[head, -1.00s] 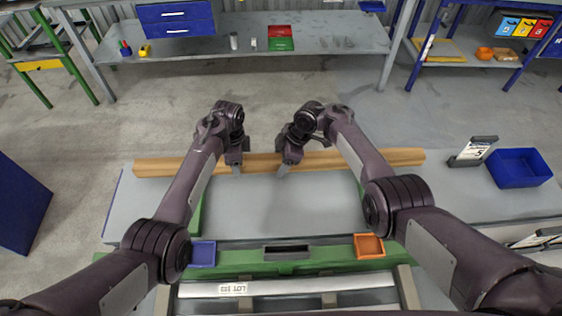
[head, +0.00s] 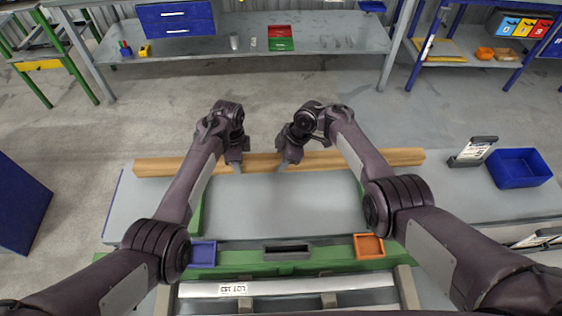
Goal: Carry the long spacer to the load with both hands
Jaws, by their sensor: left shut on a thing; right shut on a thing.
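The long spacer (head: 378,158) is a straight wooden beam lying left to right along the far edge of the grey table. My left gripper (head: 237,167) is shut on the spacer left of its middle. My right gripper (head: 283,166) is shut on it a little to the right, not far from the left one. Both ends of the spacer stick out past my arms, and parts of it are hidden behind them. The load, a pale metal bar with a lot label (head: 233,289), lies at the near side across wooden bearers (head: 329,299).
A green beam (head: 330,261) near the table's front carries a blue tray (head: 203,254), a dark tray (head: 287,251) and an orange tray (head: 369,246). At right stand a sign holder (head: 473,152) and a blue bin (head: 519,168). The grey tabletop (head: 285,208) between my arms is clear.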

